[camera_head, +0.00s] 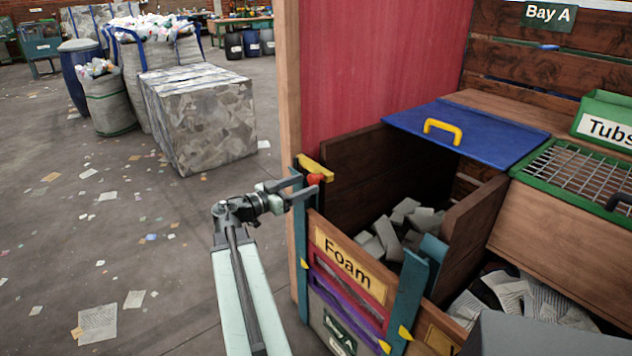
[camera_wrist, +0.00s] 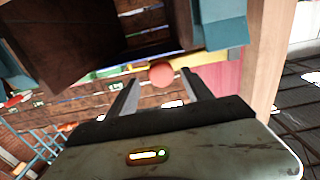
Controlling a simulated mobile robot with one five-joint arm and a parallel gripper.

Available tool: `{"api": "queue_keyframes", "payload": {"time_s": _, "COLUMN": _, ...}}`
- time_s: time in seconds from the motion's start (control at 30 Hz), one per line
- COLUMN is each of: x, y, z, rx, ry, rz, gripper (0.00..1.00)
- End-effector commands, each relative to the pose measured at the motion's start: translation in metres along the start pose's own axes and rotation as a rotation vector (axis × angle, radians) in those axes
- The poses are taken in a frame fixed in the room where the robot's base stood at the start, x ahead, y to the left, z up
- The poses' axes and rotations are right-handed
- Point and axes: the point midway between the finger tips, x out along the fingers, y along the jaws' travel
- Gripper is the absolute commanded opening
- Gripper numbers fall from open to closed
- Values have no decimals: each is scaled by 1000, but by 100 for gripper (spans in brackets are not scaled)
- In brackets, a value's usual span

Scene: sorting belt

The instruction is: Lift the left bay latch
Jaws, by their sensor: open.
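The left bay latch (camera_head: 315,166) is a yellow bar with a red knob (camera_head: 314,179), at the left front corner of the Foam bay (camera_head: 350,263). My gripper (camera_head: 302,188) is open at the latch, reaching in from the left. In the wrist view the red knob (camera_wrist: 161,73) shows between and just past the tips of the two open fingers of my gripper (camera_wrist: 160,86). Whether a finger touches the knob I cannot tell. The yellow bar looks level across the teal corner post.
The Foam bay holds grey foam blocks (camera_head: 388,238) behind its slatted front. A blue lid (camera_head: 465,135) with a yellow handle lies behind it. A wooden post (camera_head: 291,80) and red panel (camera_head: 385,60) rise beside the latch. The floor left is open, with paper scraps.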

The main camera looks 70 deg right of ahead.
Motion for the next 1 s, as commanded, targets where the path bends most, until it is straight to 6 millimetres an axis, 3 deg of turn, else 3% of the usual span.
{"api": "queue_keyframes", "payload": {"time_s": 0.2, "x": 36, "y": 0, "z": 0, "rx": -1, "ry": -1, "rz": 2, "gripper": 59}}
{"api": "queue_keyframes", "payload": {"time_s": 0.57, "x": 44, "y": 0, "z": 1, "rx": -1, "ry": -2, "rz": 0, "gripper": 59}}
{"api": "queue_keyframes", "payload": {"time_s": 0.77, "x": 44, "y": 0, "z": 1, "rx": -1, "ry": -2, "rz": 1, "gripper": 3}}
{"api": "queue_keyframes", "payload": {"time_s": 0.9, "x": 44, "y": 1, "z": 1, "rx": -1, "ry": -2, "rz": 2, "gripper": 0}}
{"api": "queue_keyframes", "payload": {"time_s": 0.93, "x": 61, "y": -10, "z": 1, "rx": -2, "ry": -2, "rz": 7, "gripper": 0}}
{"api": "queue_keyframes", "payload": {"time_s": 1.0, "x": 53, "y": -2, "z": 0, "rx": -3, "ry": -2, "rz": 5, "gripper": 0}}
